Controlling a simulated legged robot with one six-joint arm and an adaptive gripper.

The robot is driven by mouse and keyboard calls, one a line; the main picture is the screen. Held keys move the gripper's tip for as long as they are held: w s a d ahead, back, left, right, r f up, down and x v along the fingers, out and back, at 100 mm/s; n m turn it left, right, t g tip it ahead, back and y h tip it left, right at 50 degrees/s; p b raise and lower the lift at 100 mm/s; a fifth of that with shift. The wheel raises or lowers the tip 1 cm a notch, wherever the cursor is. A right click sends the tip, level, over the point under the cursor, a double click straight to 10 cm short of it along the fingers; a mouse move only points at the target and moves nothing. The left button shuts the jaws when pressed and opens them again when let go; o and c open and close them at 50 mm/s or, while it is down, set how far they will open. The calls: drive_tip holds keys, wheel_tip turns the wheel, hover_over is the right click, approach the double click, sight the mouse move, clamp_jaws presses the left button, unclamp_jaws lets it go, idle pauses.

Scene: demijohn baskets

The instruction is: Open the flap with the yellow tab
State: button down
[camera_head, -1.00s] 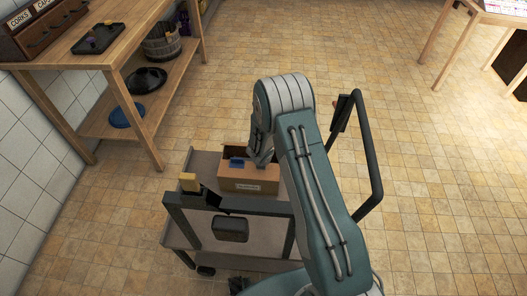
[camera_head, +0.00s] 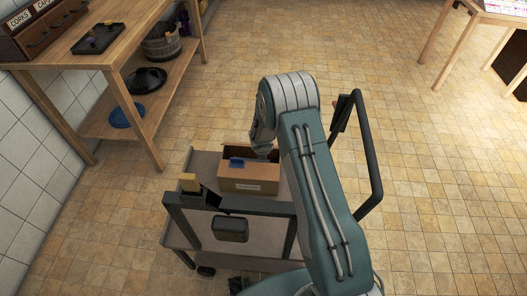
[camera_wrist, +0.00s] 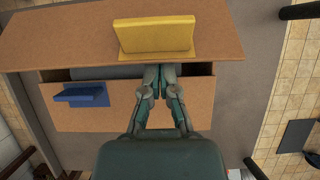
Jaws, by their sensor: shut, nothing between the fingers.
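The cardboard box (camera_head: 250,185) stands on the cart below my arm. In the wrist view, a wide brown flap (camera_wrist: 60,35) crosses the top, with the yellow tab (camera_wrist: 155,35) standing up from it. A second flap (camera_wrist: 90,120) below carries a blue tab (camera_wrist: 80,95); this blue tab also shows in the head view (camera_head: 236,162). A dark gap with something grey inside lies between the flaps. My gripper (camera_wrist: 160,72) is shut and empty, its fingertips at the gap, by the yellow-tab flap's lower edge. Their very ends look hidden by that edge. My arm hides the yellow tab in the head view.
A wooden workbench (camera_head: 128,35) stands at the left. The floor beyond the cart is clear.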

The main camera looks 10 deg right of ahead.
drive_tip(key=shift+w+d+r, duration=0.15)
drive_tip(key=shift+w+r, duration=0.25)
drive_tip(key=shift+r, duration=0.05)
idle(0.5)
drive_tip(key=shift+w+d+r, duration=0.15)
drive_tip(key=shift+w+r, duration=0.25)
drive_tip(key=shift+w+d+r, duration=0.25)
drive_tip(key=shift+w+r, duration=0.3)
drive_tip(key=shift+w, duration=0.3)
drive_tip(key=shift+w+d+r, duration=0.2)
drive_tip(key=shift+w+r, duration=0.05)
drive_tip(key=shift+w, duration=0.35)
drive_tip(key=shift+w+d+r, duration=0.1)
drive_tip(key=shift+w+d, duration=0.1)
drive_tip(key=shift+w, duration=0.35)
drive_tip(key=shift+w+d+r, duration=0.1)
drive_tip(key=shift+w+d, duration=0.1)
drive_tip(key=shift+w, duration=0.3)
drive_tip(key=shift+a, duration=0.1)
